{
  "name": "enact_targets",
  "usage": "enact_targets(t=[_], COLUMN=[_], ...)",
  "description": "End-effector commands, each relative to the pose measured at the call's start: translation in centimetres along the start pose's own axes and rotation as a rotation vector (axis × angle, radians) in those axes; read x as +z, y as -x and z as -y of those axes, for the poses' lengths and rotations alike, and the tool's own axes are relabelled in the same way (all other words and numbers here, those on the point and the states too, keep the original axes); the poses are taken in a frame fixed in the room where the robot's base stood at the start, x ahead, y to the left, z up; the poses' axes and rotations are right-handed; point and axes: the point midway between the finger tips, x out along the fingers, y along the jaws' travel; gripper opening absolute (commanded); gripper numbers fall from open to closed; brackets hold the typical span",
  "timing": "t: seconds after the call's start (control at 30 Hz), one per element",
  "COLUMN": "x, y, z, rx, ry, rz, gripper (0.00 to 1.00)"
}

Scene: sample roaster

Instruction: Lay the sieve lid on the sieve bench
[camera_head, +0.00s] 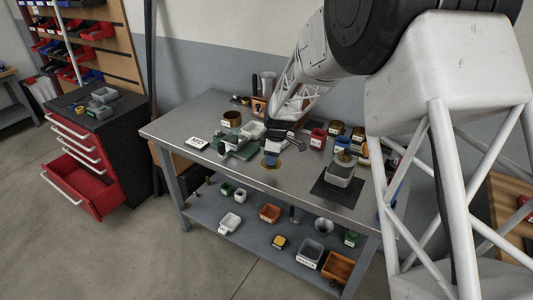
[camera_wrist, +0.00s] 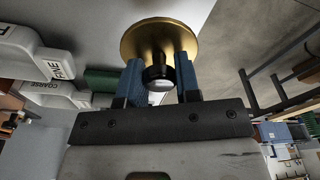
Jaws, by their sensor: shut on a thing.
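The sieve lid is a round brass disc with a black knob, in the wrist view (camera_wrist: 160,38); it also shows in the head view (camera_head: 271,165). My gripper (camera_wrist: 160,75) has its two blue fingertips on either side of the knob and is shut on it, with the disc beyond the fingertips. In the head view my gripper (camera_head: 272,153) points down over the middle of the grey steel bench (camera_head: 215,165). The lid is at or just above the bench top; I cannot tell if it touches.
Pale trays labelled FINE (camera_wrist: 40,55) and COARSE (camera_wrist: 45,92) are left of my gripper. Bare steel surrounds the lid's front.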

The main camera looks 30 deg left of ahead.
Motion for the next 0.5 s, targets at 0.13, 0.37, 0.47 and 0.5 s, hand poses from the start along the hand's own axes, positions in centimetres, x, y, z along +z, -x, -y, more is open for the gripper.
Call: enact_targets(t=[0.13, 0.37, 0.47, 0.5], x=[-0.6, -1.5, -1.8, -1.9], y=[-0.3, -0.7, -0.9, -0.9], z=[-1.8, -4.5, -5.6, -6.0], rx=[-0.001, 0.001, 0.000, 0.000], ry=[0.000, 0.000, 0.000, 0.000], rz=[0.000, 0.000, 0.000, 0.000], gripper=[0.02, 0.02, 0.02, 0.02])
